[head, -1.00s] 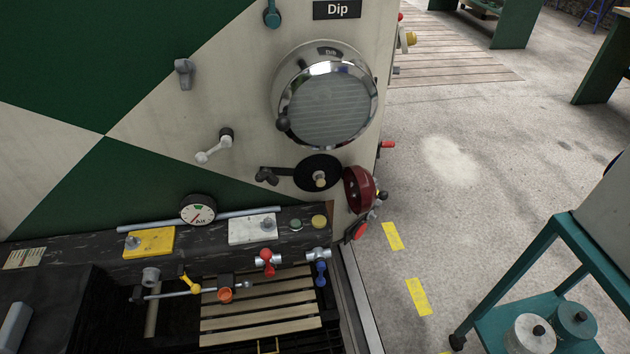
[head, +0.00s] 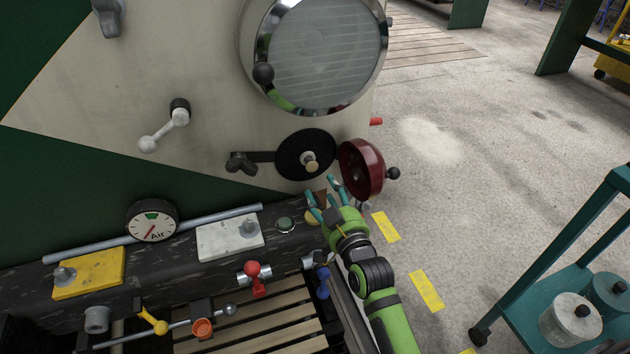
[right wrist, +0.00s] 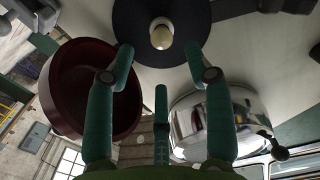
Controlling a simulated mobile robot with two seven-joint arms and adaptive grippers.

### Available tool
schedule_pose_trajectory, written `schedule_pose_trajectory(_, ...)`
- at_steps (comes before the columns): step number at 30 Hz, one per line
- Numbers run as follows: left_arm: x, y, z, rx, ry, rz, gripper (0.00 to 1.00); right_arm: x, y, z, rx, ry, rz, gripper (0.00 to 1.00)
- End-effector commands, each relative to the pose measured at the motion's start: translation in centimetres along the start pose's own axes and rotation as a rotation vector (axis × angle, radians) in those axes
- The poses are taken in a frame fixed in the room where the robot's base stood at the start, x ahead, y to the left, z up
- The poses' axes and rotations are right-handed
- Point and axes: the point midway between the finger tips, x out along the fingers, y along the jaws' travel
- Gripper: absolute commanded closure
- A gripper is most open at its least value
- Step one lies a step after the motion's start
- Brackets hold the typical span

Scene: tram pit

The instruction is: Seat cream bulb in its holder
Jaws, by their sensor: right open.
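The cream bulb (head: 312,166) sticks out from the middle of a black round disc (head: 292,160) on the cream panel. Its holder is hidden behind it, so I cannot tell how deeply it sits. In the right wrist view the bulb (right wrist: 161,35) is straight ahead, beyond the fingertips. My right gripper (head: 322,192) is open and empty, just below the disc and apart from the bulb. Its teal fingers (right wrist: 161,62) are spread in the right wrist view. My left gripper is not in view.
A dark red bowl-shaped cover (head: 362,168) hangs open right beside the disc, close to my right fingers. A chrome lamp (head: 322,50) is above. A black beam with an Air gauge (head: 151,221) and levers runs below. A teal cart (head: 565,270) stands at right.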

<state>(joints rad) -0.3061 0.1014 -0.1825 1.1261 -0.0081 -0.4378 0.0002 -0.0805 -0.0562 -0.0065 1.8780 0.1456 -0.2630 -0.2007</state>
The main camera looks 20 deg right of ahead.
Motion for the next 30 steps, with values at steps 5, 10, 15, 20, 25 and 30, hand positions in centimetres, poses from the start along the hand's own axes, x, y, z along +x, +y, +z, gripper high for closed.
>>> schedule_pose_trajectory(5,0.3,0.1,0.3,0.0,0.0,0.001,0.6,1.8,0.2,-1.0,0.003,0.038,0.009,0.47)
schedule_pose_trajectory(10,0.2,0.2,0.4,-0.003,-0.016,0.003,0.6,4.4,0.2,-1.0,0.003,0.036,0.008,0.47)
schedule_pose_trajectory(15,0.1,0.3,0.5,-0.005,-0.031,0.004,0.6,6.5,0.2,-1.0,0.003,0.034,0.008,0.47)
schedule_pose_trajectory(20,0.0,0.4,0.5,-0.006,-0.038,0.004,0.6,7.3,0.2,-1.0,0.003,0.032,0.008,0.47)
schedule_pose_trajectory(25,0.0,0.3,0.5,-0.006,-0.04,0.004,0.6,7.3,0.2,-1.0,0.003,0.031,0.008,0.47)
schedule_pose_trajectory(30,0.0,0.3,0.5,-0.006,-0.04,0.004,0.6,7.3,0.2,-1.0,0.003,0.031,0.008,0.87)
